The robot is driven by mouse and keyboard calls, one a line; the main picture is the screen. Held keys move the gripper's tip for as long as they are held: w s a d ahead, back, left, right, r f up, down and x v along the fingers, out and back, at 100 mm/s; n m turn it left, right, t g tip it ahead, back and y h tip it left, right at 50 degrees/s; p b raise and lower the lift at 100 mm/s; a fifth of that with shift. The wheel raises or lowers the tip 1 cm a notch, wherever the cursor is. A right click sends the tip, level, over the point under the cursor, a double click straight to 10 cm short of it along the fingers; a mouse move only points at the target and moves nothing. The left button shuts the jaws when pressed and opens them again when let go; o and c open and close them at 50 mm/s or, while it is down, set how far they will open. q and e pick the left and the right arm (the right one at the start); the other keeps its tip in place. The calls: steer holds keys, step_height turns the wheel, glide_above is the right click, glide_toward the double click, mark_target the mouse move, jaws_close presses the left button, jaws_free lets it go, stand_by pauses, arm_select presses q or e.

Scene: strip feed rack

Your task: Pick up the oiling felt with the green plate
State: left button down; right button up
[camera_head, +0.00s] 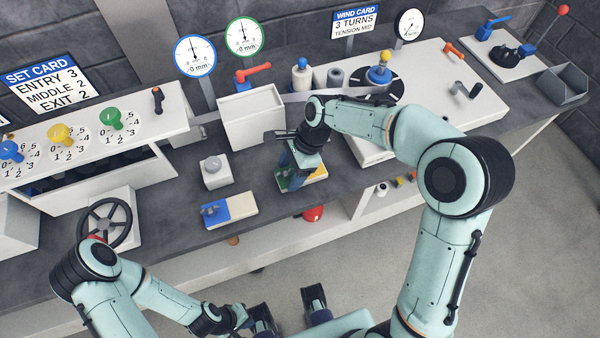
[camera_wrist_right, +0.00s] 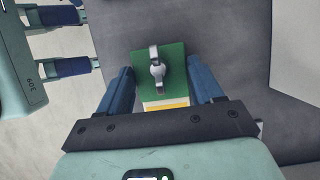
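The green plate (camera_wrist_right: 174,62) with a grey knob or handle on it lies below my right gripper (camera_wrist_right: 160,82) in the right wrist view. A white and yellow strip shows beside the plate, towards the palm. My right gripper's fingers are spread on either side of the plate; I cannot tell whether they touch it. In the head view, the right gripper (camera_head: 294,172) points down over the bench, and the green plate is mostly hidden behind it. My left gripper (camera_head: 290,308) is open and empty in front of the bench; it also shows in the right wrist view (camera_wrist_right: 84,40).
A pale block with a blue end (camera_head: 228,208) lies left of the right gripper. Behind it stands a white block with a grey knob (camera_head: 215,171). A white box with a red lever (camera_head: 252,118) stands close behind the right gripper. A handwheel (camera_head: 104,222) is at left.

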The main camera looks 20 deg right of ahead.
steer(key=c, duration=0.6)
steer(key=shift+o, duration=0.2)
steer(key=shift+r, duration=0.15)
